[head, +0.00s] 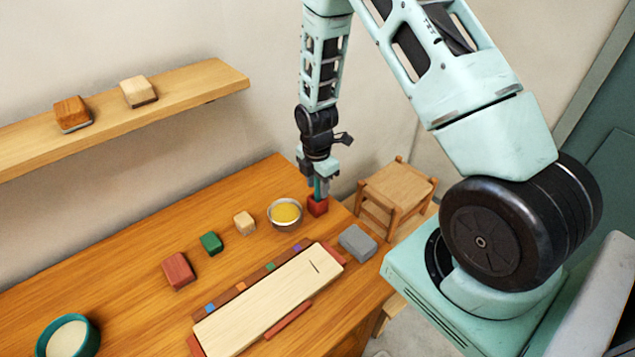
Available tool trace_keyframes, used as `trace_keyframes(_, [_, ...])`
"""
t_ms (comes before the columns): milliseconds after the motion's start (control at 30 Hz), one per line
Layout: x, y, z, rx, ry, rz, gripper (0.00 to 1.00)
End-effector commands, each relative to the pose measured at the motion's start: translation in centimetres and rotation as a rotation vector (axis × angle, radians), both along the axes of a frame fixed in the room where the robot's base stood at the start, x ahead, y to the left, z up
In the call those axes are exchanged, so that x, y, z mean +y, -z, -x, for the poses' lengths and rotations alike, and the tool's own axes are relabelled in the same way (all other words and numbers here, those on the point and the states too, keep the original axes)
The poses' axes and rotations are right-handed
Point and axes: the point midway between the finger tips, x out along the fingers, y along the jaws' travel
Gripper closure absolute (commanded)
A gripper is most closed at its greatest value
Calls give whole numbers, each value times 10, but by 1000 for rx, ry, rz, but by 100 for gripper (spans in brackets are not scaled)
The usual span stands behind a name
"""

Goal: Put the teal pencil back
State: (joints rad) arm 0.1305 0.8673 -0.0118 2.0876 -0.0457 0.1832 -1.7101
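My gripper (317,182) points straight down at the right part of the wooden table. It is closed around the teal pencil (317,190), which is upright, with only a short length showing below the fingers. A small red block-like holder (317,207) stands directly under it. The pencil's lower end meets the holder's top in this view; I cannot tell whether it is inside, touching or just behind it. The pencil's upper part is hidden by my gripper.
A bowl of yellow stuff (285,213) stands close left of the holder; a grey block (357,242) is to its lower right. A long pale board (270,300) lies in front. Small blocks, including a green one (211,243), are leftward. A stool (395,192) stands beyond the table edge.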

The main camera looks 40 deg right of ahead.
Motion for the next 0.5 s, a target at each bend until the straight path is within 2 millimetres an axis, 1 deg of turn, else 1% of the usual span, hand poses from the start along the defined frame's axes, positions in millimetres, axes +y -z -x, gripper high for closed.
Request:
trace_keyframes(167, [0,-7,0,-1,0,0,60])
trace_keyframes(267, [0,-18,-1,-4,0,0,60])
trace_keyframes(500, [1,-62,-1,-6,1,1,60])
